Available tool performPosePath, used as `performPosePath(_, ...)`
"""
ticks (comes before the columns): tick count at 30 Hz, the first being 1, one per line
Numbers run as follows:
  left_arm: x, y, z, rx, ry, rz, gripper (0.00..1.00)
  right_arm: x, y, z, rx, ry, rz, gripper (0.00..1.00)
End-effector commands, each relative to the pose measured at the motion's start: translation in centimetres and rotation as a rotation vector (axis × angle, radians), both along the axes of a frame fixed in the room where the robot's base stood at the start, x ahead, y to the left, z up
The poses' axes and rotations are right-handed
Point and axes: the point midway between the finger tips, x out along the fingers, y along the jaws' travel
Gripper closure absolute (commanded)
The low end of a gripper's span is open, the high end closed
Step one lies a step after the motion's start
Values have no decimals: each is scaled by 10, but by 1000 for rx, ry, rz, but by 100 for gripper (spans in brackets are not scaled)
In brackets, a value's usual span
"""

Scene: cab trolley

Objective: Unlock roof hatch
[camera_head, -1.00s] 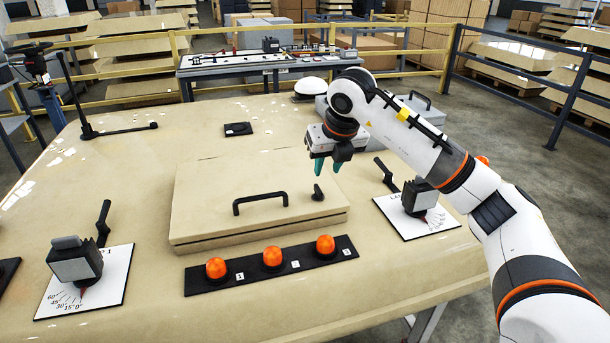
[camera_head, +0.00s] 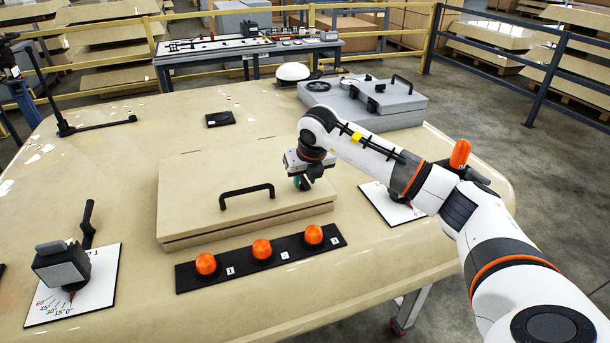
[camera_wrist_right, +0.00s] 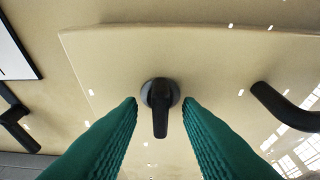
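The roof hatch (camera_head: 205,188) is a flat beige panel on the beige roof, lying closed, with a black bar handle (camera_head: 247,192) on it. In the right wrist view the black hatch latch (camera_wrist_right: 160,98) is a round knob with a short lever pointing down the picture. My right gripper (camera_head: 302,183) is over the hatch's right side and hides the latch in the head view. Its two green fingers (camera_wrist_right: 160,120) are open, one on each side of the latch, with a gap visible on both sides. My left gripper is not in view.
A black strip with several orange lamps (camera_head: 261,249) lies in front of the hatch. A lever box (camera_head: 62,264) stands at left on a white dial plate. Another white plate (camera_head: 388,207) is partly behind my right arm. A grey case (camera_head: 378,102) sits behind.

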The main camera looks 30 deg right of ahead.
Motion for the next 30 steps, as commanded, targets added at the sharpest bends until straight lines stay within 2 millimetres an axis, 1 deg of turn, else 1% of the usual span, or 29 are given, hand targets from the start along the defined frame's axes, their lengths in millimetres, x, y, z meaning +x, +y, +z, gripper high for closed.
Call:
performPosePath(8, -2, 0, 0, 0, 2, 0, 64, 1, 0, -2, 0, -1, 0, 68)
performPosePath(9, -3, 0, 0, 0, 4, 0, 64, 1, 0, -2, 0, -1, 0, 71)
performPosePath(11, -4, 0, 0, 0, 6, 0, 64, 1, 0, -2, 0, -1, 0, 81)
performPosePath(12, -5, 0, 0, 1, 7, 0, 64, 1, 0, -2, 0, -1, 0, 88)
performPosePath(14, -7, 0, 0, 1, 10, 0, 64, 1, 0, -2, 0, -1, 0, 98)
performPosePath(15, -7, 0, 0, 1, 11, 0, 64, 1, 0, -2, 0, -1, 0, 100)
performPosePath(23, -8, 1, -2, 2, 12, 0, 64, 1, 0, -2, 0, -1, 12, 100)
performPosePath(30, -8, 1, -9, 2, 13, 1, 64, 1, -2, -3, 0, -3, 104, 100)
